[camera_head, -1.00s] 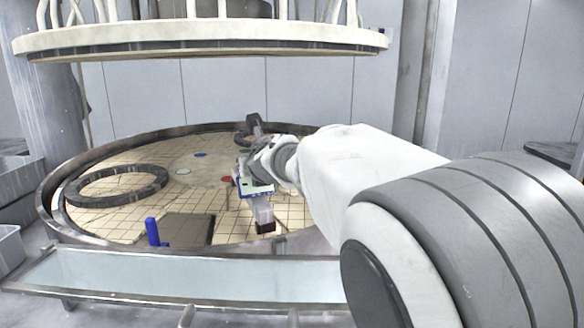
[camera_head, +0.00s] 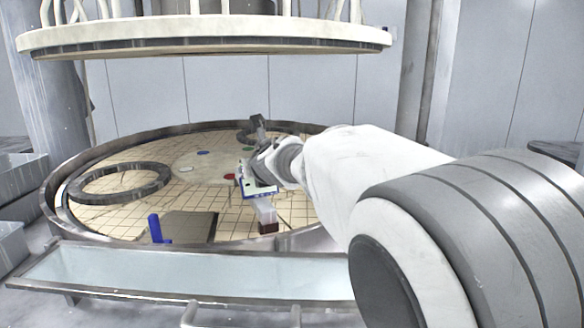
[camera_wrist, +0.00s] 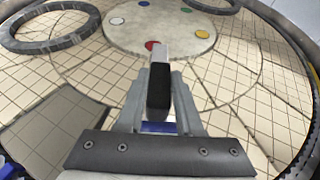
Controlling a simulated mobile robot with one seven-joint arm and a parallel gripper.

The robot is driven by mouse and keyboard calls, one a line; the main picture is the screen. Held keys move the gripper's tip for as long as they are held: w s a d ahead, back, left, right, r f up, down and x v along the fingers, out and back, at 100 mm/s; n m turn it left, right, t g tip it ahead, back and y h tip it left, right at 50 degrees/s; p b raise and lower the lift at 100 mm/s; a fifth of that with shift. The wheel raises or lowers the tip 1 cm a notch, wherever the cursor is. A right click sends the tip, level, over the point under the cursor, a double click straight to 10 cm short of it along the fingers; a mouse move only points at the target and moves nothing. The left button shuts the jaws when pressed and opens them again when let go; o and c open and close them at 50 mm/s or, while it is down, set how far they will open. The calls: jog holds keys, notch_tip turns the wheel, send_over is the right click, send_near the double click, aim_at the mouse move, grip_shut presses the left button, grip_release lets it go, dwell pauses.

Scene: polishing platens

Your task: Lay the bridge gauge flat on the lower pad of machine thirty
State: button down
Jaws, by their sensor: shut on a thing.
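My gripper (camera_head: 264,198) is shut on a narrow bar-like block, which I take to be the bridge gauge (camera_head: 267,213). In the head view it hangs below the jaws, pale above with a dark reddish-brown lower end. In the wrist view the gauge (camera_wrist: 160,75) is seen nearly end-on between the fingers (camera_wrist: 159,105), silver on top with a black face. The lower pad (camera_head: 115,217) is tan with a grid of grooves, and the gauge is over its front right part. I cannot tell whether the gauge touches the pad. Its far side is hidden.
A dark ring (camera_head: 120,184) lies on the pad's left; another (camera_wrist: 213,3) is at the back. A central disc (camera_wrist: 125,33) carries coloured dots. A dark plate (camera_head: 188,227) and blue upright piece (camera_head: 155,229) are front left. A trough (camera_head: 180,273) runs along the front; the upper platen (camera_head: 205,36) hangs overhead.

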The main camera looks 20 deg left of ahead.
dwell(0.4)
jog(key=c, duration=0.5)
grip_release()
jog(key=shift+f, duration=0.15)
jog(key=shift+r+p+v, duration=0.15)
jog(key=shift+p+v, duration=1.25)
jog(key=shift+v, duration=3)
jog(key=shift+r+p+v, duration=0.1)
jog(key=shift+p+v, duration=1.25)
jog(key=shift+v, duration=3.05)
jog(key=shift+w+a, duration=0.1)
